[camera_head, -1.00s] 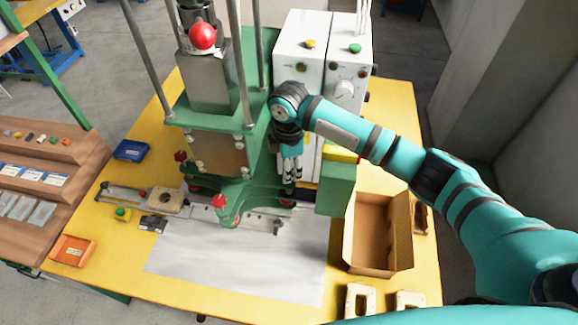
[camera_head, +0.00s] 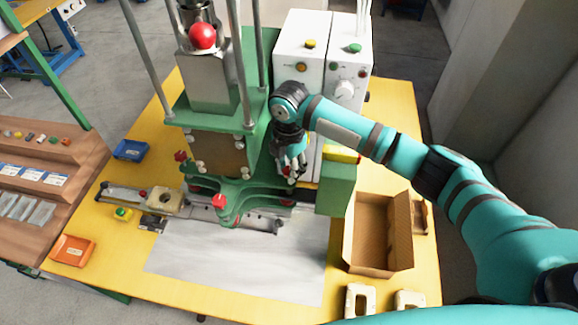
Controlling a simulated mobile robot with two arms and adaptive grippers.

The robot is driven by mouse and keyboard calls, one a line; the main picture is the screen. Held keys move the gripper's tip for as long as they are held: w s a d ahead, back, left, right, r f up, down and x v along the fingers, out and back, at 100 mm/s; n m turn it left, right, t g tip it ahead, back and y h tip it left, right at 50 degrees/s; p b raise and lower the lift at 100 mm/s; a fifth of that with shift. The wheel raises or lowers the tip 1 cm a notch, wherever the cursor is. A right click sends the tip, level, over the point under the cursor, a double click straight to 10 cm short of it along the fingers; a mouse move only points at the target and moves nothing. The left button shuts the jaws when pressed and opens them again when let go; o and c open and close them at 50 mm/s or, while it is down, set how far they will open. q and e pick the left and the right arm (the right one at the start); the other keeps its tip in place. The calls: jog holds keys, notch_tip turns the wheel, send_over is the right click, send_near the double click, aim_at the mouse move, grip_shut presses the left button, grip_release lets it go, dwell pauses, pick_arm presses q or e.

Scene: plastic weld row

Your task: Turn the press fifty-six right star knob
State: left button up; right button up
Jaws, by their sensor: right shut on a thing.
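The green press (camera_head: 205,118) stands on the yellow table, with a red ball (camera_head: 202,36) near its top. My right gripper (camera_head: 289,174) reaches down at the press's right side, in front of the white control box. It is shut on a small red knob, the right star knob (camera_head: 288,171), which is mostly hidden by the fingers. Other red star knobs show at the press's left (camera_head: 181,156) and front (camera_head: 219,201). My left gripper is not in view.
An open cardboard box (camera_head: 380,272) stands right of the press. A white control box (camera_head: 300,45) with buttons stands behind my right gripper. A blue bin (camera_head: 130,150) and an orange bin (camera_head: 72,250) lie at the left. The white sheet (camera_head: 235,265) in front is clear.

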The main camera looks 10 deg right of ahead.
jog(key=o, duration=1.1)
jog(key=shift+o, duration=0.2)
notch_tip(320, 180, up, 12)
dwell(0.3)
